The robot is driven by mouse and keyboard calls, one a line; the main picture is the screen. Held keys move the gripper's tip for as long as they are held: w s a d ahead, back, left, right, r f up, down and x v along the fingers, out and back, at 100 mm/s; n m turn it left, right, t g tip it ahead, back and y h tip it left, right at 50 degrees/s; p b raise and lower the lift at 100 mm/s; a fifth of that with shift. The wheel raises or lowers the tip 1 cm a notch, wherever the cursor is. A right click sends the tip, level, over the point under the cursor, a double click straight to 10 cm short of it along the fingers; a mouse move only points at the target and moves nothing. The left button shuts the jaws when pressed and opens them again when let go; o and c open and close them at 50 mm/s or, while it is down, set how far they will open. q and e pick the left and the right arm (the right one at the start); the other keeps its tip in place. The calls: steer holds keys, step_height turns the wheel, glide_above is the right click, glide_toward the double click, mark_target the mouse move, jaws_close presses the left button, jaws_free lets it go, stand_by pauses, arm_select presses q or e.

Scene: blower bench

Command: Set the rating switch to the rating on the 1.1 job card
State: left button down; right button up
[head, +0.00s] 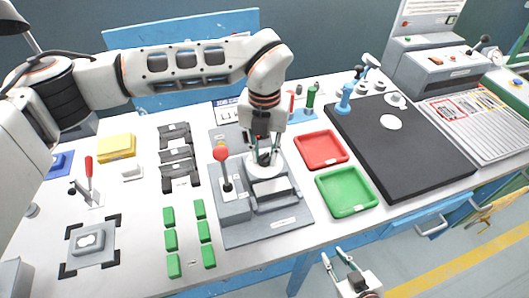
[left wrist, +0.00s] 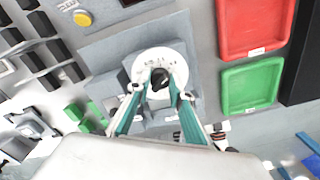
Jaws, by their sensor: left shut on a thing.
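The rating switch is a black knob (left wrist: 160,80) on a round white dial (left wrist: 178,62) with printed marks, too small to read. It sits on a grey unit on the bench, whose dial also shows in the head view (head: 283,184). My left gripper (head: 264,156) reaches down over the dial and is shut on the knob; its fingertips (left wrist: 161,84) flank the knob in the left wrist view. My right gripper (head: 334,256) is open and empty, low in front of the bench edge. A printed white card (head: 227,113) stands behind the unit; its text is unreadable.
A red-knobbed lever (head: 221,155) stands left of the dial. A red tray (head: 321,149) and a green tray (head: 346,191) lie to the right, beside a black mat (head: 420,150). Several green blocks (head: 171,240) lie at the front left.

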arm_select(q)
steer(key=n, duration=0.3)
steer(key=shift+r+n, duration=0.1)
steer(key=shift+n, duration=0.2)
steer(key=shift+n+p, duration=0.35)
steer(key=shift+n, duration=1.65)
steer(key=c, duration=1.8)
jaws_free()
